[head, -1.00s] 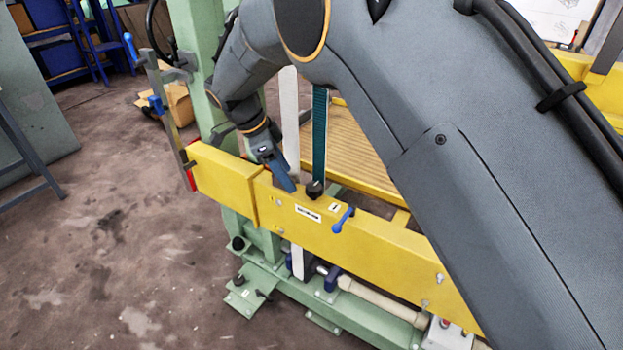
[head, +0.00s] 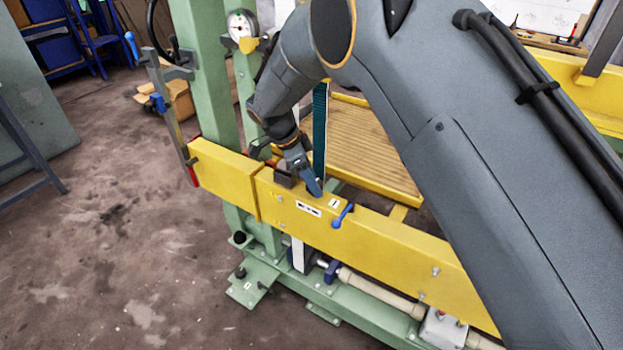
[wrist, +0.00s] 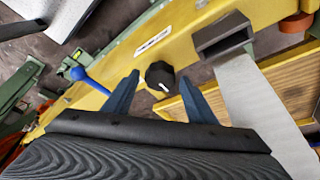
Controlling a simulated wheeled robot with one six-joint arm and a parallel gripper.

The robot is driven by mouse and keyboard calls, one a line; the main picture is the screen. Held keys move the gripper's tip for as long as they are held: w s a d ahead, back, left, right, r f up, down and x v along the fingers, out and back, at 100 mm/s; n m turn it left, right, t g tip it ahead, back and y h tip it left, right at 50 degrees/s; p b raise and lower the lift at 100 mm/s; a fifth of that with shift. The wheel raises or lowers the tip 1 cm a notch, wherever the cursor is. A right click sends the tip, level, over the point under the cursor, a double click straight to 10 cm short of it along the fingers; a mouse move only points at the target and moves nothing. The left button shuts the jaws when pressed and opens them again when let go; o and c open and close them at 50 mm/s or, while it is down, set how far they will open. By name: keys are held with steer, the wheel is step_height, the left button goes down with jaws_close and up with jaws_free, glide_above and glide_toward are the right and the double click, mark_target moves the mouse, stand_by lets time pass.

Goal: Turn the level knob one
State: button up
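The black knob (wrist: 160,76), with a white pointer mark, sits on the yellow beam (head: 380,246). In the wrist view, the blue fingers of my gripper (wrist: 159,78) stand apart on either side of the knob, with visible gaps, so the gripper is open and the knob is not clamped. In the head view, my gripper (head: 315,190) is at the top edge of the beam and hides the knob.
A blue-handled lever (head: 343,215) is just right of the gripper, also in the wrist view (wrist: 88,78). A dark rectangular bracket (wrist: 222,36) with a pale flat bar (wrist: 258,115) stands close on the other side. A green post (head: 205,80) and dial gauge (head: 241,25) rise behind.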

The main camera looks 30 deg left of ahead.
steer(key=c, duration=0.8)
steer(key=shift+c, duration=0.2)
steer(key=shift+n, duration=0.4)
